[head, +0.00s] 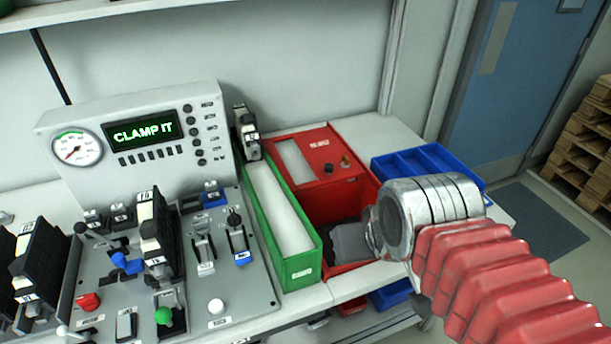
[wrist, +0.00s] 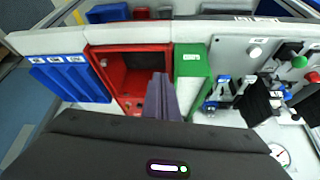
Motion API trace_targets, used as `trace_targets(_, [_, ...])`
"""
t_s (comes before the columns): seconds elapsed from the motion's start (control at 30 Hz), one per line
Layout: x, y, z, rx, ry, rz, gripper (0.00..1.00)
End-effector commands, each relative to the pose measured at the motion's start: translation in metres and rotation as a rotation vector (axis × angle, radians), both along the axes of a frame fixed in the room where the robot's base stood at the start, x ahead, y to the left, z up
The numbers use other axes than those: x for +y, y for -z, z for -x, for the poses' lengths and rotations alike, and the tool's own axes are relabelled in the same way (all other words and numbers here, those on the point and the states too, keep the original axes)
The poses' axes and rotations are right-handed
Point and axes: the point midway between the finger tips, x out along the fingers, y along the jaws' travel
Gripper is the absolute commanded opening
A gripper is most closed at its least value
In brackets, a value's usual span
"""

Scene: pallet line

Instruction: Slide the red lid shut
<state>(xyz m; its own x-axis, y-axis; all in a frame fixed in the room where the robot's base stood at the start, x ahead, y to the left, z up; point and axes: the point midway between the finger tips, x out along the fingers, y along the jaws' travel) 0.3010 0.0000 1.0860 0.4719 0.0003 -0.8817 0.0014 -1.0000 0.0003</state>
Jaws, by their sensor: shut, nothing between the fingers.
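The red lid (head: 318,148) covers the back part of the red box (head: 347,279) in the head view. It has a pale strip and a small dark knob (head: 345,161). The front part of the box is open, and its dark inside shows. My gripper (head: 345,243) is shut and empty, over the open front part and in front of the lid; I cannot tell how deep it reaches. In the wrist view the shut fingers (wrist: 160,88) stand at the side of the red box (wrist: 129,52) near the green bin. The lid is not clearly seen there.
A green bin (head: 304,272) stands close on the left of the box. A blue divided tray (head: 425,160) stands on the right. A control panel (head: 219,290) with levers and a "CLAMP IT" display (head: 143,131) fills the left. A wall stands behind.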

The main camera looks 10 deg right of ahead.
Motion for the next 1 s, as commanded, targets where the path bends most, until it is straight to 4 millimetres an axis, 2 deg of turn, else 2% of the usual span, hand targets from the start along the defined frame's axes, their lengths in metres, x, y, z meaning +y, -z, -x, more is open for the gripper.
trace_targets(0.27, [-0.001,-0.014,-0.031,0.016,-0.011,0.001,0.0])
trace_targets(0.63, [0.002,-0.033,-0.102,0.043,-0.046,0.005,0.0])
trace_targets(1.0, [0.006,-0.035,-0.178,0.069,-0.08,0.009,0.0])
